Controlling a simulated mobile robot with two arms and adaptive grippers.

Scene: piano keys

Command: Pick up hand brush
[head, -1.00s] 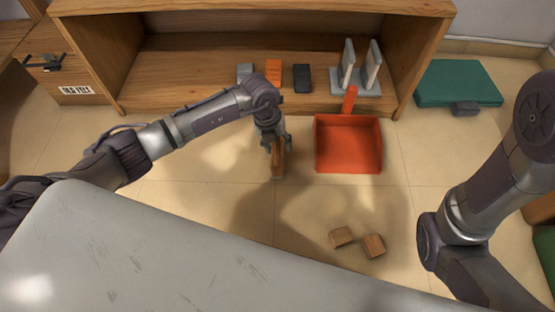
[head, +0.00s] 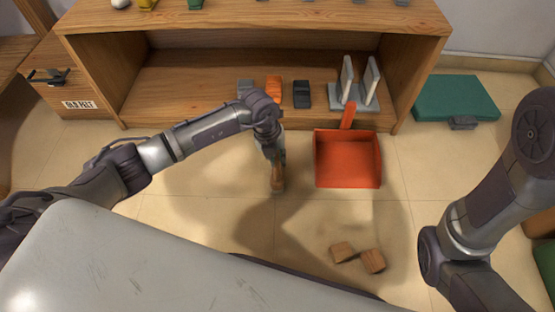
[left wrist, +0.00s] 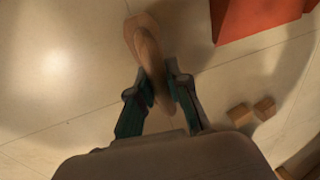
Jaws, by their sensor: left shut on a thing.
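The hand brush (head: 278,183) is a brown wooden piece, upright at the floor left of the red dustpan. My left gripper (head: 274,158) points down from above and is shut on it. In the left wrist view the brush (left wrist: 146,48) sits between the two dark green fingertips of the left gripper (left wrist: 156,85), its wide end pointing away. I cannot tell whether its lower end still touches the floor. My right arm comes in at the right of the head view, but its gripper is out of the picture.
The red dustpan (head: 347,165) lies close right of the brush. Two small wooden blocks (head: 372,261) lie on the floor nearer me. A wooden shelf (head: 190,80) holding several small items stands behind. A green case (head: 455,97) lies at the back right.

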